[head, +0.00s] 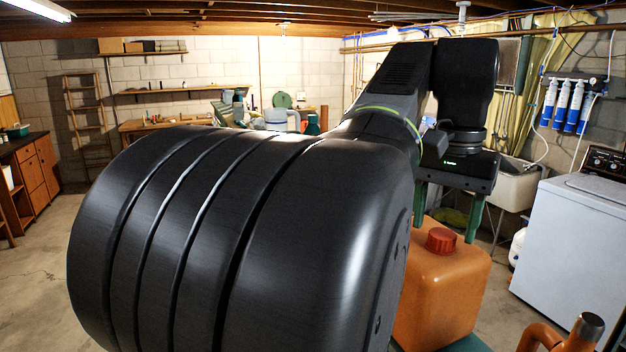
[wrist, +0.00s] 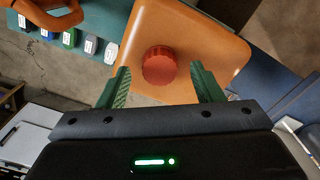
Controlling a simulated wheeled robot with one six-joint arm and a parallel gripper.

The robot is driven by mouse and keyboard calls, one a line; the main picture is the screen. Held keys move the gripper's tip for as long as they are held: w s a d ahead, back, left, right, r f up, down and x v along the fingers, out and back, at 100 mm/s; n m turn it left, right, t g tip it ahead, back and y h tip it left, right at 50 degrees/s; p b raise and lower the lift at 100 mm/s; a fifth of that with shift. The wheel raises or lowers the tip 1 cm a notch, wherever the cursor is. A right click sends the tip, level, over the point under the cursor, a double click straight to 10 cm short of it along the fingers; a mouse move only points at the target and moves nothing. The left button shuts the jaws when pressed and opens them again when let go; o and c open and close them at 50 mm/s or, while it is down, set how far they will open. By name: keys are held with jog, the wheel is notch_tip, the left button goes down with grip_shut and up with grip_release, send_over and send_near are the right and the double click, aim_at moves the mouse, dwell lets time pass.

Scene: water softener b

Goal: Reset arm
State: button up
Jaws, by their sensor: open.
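My arm fills the left and middle of the head view. My gripper (head: 447,212) points down over an orange tank (head: 440,290) with a red cap (head: 441,240). Its two green fingers are apart. In the wrist view my gripper (wrist: 160,88) is open, with a finger on each side of the red cap (wrist: 159,66) in the picture and nothing held between them. The orange tank (wrist: 215,45) lies behind them. I cannot tell how far the fingertips are from the tank, or whether they touch it.
The tank stands on a green surface (head: 465,344). An orange pipe-like part (head: 540,338) is at the lower right. A white washing machine (head: 570,240) and a sink (head: 513,187) stand to the right. Several small bottles (wrist: 69,38) line the green surface. Open floor (head: 40,270) shows at the left.

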jog(key=shift+s+f, duration=0.1)
jog(key=shift+f, duration=0.8)
jog(key=n, duration=0.6)
jog(key=shift+d+r, duration=0.1)
jog(key=n, duration=0.7)
jog(key=shift+d, duration=0.1)
jog(key=n, duration=0.7)
jog(key=shift+d, duration=0.1)
jog(key=n, duration=0.7)
jog(key=shift+w+n, duration=0.25)
jog(key=shift+n, duration=0.05)
jog(key=m, duration=0.4)
jog(key=shift+s, duration=0.1)
jog(key=m, duration=0.4)
jog(key=shift+m, duration=0.4)
jog(key=m, duration=0.4)
jog(key=shift+s+m, duration=0.1)
jog(key=shift+m, duration=2.5)
